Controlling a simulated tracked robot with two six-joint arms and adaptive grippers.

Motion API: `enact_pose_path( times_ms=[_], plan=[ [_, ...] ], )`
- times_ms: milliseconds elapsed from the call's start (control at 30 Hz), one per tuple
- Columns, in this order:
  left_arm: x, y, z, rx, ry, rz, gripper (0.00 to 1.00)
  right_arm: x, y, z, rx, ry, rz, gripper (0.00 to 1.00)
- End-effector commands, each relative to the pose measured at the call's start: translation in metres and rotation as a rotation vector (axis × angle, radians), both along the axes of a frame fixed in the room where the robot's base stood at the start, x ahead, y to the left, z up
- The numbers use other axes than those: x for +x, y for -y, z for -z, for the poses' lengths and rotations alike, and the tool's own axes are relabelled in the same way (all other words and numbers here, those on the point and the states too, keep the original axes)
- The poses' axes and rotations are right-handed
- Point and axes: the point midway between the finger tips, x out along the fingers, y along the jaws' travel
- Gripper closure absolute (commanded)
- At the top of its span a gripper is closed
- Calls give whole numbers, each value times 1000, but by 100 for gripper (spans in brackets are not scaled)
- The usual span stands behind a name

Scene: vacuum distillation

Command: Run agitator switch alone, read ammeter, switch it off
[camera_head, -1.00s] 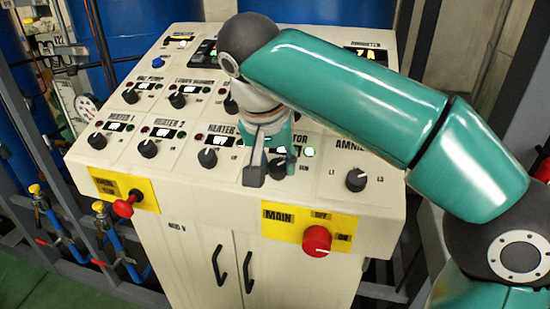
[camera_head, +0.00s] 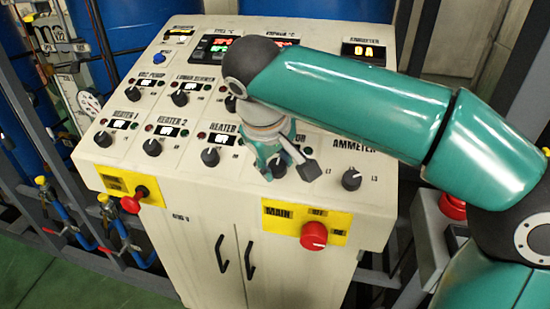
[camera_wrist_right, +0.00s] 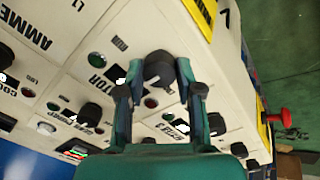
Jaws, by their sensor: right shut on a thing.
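The sloped control panel (camera_head: 210,170) carries several black rotary knobs. My right gripper (camera_head: 290,162) is at the agitator knob (camera_head: 277,168). In the wrist view the right gripper (camera_wrist_right: 160,72) has one finger on each side of this knob (camera_wrist_right: 158,66) and is shut on it. The panel label beside it is partly hidden, with "TOR" readable. In the wrist view the green lamp (camera_wrist_right: 97,59) and red lamp (camera_wrist_right: 151,103) near the knob look dark. The ammeter display (camera_head: 364,51) reads 0A in orange digits. My left gripper is out of view.
The ammeter selector knob (camera_head: 352,180) is close to the right of the gripper. The red main switch (camera_head: 314,236) on a yellow plate sits below, on the front edge. Another red knob (camera_head: 133,201) is at the left. Heater knobs (camera_head: 210,156) stand to the left.

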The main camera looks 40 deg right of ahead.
Motion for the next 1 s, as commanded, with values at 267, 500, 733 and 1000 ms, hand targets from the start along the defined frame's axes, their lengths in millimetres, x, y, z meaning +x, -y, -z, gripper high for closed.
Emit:
enact_pose_path(
  times_ms=[267, 500, 733, 1000],
  plan=[
    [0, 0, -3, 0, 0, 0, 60, 0, 0, 0, -13, -14, -54, 99],
    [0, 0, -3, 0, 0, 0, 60, 0, -1, 0, -14, -16, -58, 99],
    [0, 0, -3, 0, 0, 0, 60, 1, -1, 0, -14, -16, -58, 50],
    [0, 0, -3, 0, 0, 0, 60, 0, -1, 0, -13, -16, -56, 39]
  ],
)
